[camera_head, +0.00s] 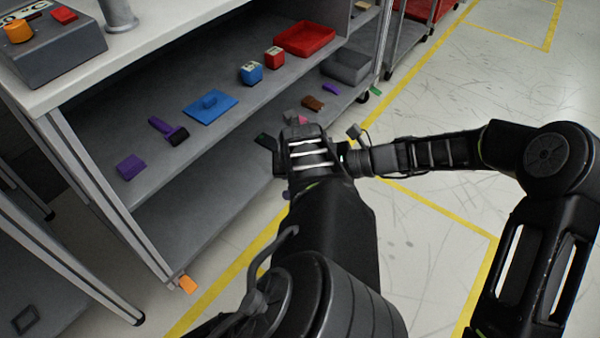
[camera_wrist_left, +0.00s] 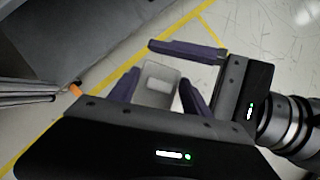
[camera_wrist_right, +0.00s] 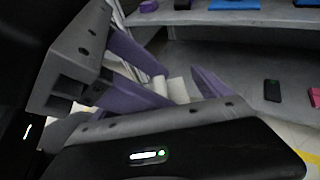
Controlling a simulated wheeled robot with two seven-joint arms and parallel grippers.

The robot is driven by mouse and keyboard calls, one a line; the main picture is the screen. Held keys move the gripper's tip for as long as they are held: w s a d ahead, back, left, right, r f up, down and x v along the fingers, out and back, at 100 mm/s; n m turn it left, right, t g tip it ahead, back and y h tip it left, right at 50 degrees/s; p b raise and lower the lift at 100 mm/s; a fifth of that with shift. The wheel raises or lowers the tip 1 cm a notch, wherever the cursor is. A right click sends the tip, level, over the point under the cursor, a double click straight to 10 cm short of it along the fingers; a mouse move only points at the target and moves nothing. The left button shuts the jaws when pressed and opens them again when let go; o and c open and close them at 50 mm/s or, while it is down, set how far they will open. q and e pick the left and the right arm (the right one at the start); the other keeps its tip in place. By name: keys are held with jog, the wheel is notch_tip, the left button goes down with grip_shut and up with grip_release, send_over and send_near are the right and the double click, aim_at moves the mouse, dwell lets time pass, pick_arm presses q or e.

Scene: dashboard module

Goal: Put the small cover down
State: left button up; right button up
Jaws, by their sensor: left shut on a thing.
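The small cover (camera_wrist_left: 160,85) is a light grey piece with a paler rectangle on its face. It sits between the purple fingers of my left gripper (camera_wrist_left: 159,80), which is shut on it. In the right wrist view a pale part of it (camera_wrist_right: 179,90) shows between purple fingers. My right gripper (camera_wrist_right: 162,75) is open, its fingers spread close around the cover. In the head view both grippers meet beside the shelf edge, and the cover cannot be made out there.
A grey shelf (camera_head: 225,125) at the left holds a blue plate (camera_head: 210,106), a red tray (camera_head: 305,39), small cubes and purple parts. A lower shelf (camera_head: 215,190) has bare room. Open floor with yellow lines lies at the right.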

jog(key=c, duration=1.2)
pick_arm(q)
jog(key=o, duration=1.7)
pick_arm(e)
jog(key=shift+c, duration=0.6)
pick_arm(q)
jog(key=shift+d, duration=0.15)
pick_arm(e)
jog(key=shift+a, duration=0.1)
pick_arm(q)
jog(key=shift+r, duration=0.3)
notch_tip(320, 180, up, 9)
jog(key=shift+r, duration=0.2)
jog(key=shift+a, duration=0.2)
